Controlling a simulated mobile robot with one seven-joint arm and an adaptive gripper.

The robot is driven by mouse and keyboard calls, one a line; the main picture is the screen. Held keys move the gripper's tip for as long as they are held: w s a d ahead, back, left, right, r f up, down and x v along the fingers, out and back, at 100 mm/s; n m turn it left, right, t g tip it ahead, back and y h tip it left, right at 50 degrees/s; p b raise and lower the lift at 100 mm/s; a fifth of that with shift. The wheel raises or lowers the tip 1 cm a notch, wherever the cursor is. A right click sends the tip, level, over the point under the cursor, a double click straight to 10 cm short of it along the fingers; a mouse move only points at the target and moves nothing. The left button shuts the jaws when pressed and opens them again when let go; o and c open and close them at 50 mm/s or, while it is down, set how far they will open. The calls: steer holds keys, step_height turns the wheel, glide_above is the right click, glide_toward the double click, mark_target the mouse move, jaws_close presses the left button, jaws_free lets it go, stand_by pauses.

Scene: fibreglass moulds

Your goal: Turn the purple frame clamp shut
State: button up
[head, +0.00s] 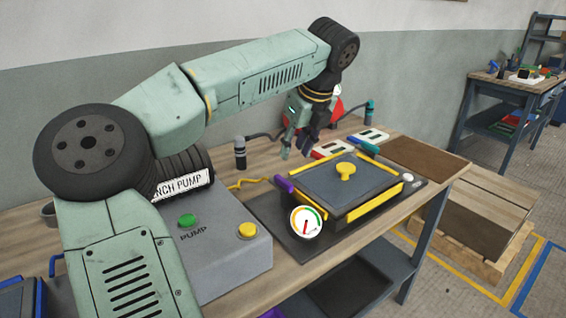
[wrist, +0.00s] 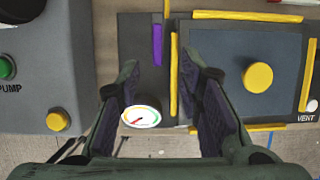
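The purple frame clamp (head: 284,185) is a small bar at the left corner of the blue mould (head: 330,180) with yellow edge strips. In the wrist view the purple clamp (wrist: 157,45) lies lengthwise up the picture, left of a yellow strip and apart from it. The clamp shows beyond the fingertips, not touched.
A pressure gauge (head: 306,222) stands at the mould's near left corner. The grey pump box (head: 215,240) with green and yellow buttons is to the left. A yellow knob (head: 345,171) rises from the lid. A teal clamp (head: 363,144) sits at the back.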

mark_target(282, 179)
steer(key=p+x, duration=0.1)
steer(key=x, duration=0.4)
steer(key=p+x, duration=0.1)
steer(key=x, duration=0.4)
steer(key=shift+w+a+f+p, duration=0.1)
steer(key=shift+a+f+p, duration=0.2)
steer(key=shift+a+p, duration=0.1)
steer(key=shift+c, duration=0.3)
jaws_close()
